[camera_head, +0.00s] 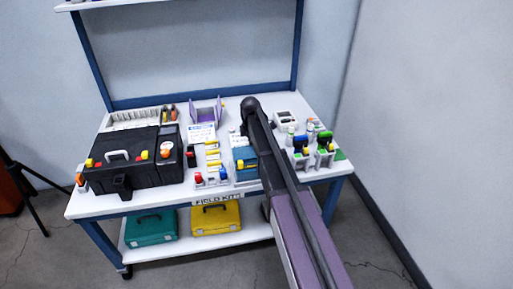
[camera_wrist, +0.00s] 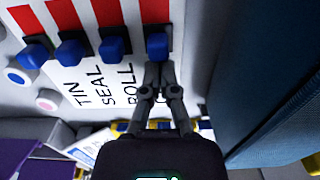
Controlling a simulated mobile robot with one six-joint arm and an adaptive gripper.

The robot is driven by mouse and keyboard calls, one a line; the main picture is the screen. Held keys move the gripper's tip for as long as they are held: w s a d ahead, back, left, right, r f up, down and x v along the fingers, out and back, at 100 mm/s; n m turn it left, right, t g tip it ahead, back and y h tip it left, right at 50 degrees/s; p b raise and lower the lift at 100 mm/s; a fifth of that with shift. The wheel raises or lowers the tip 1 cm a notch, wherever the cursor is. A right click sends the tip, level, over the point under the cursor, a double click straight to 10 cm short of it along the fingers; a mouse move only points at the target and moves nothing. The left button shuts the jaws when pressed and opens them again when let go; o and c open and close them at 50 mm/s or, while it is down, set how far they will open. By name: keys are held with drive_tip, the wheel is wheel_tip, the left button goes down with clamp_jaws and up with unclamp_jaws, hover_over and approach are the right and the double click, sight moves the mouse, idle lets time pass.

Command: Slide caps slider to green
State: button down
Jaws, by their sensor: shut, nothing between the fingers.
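In the wrist view a white panel carries a row of blue slider knobs, each in a dark slot with a red strip above it. The printed labels read TIN, SEAL and ROLL, and the fourth starts with C, its rest hidden by my fingers. The rightmost knob, the caps slider (camera_wrist: 157,45), sits at the lower end of its red strip. My gripper (camera_wrist: 160,68) is shut and empty, its tips just below that knob, touching or nearly so. No green shows on the slider. In the head view my arm hides the gripper.
A blue box (camera_wrist: 265,80) stands close on the right of my gripper. In the head view a black case (camera_head: 130,175) fills the table's left side. Small bottles and holders (camera_head: 312,145) stand at the right. A purple open holder (camera_head: 207,112) is behind.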

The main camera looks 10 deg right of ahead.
drive_tip(key=shift+d, duration=0.2)
idle(0.5)
drive_tip(key=shift+d, duration=1.35)
drive_tip(key=shift+a, duration=0.45)
drive_tip(key=shift+r, duration=0.15)
wheel_tip(320, 180, up, 7)
drive_tip(key=p, duration=0.7)
idle(0.6)
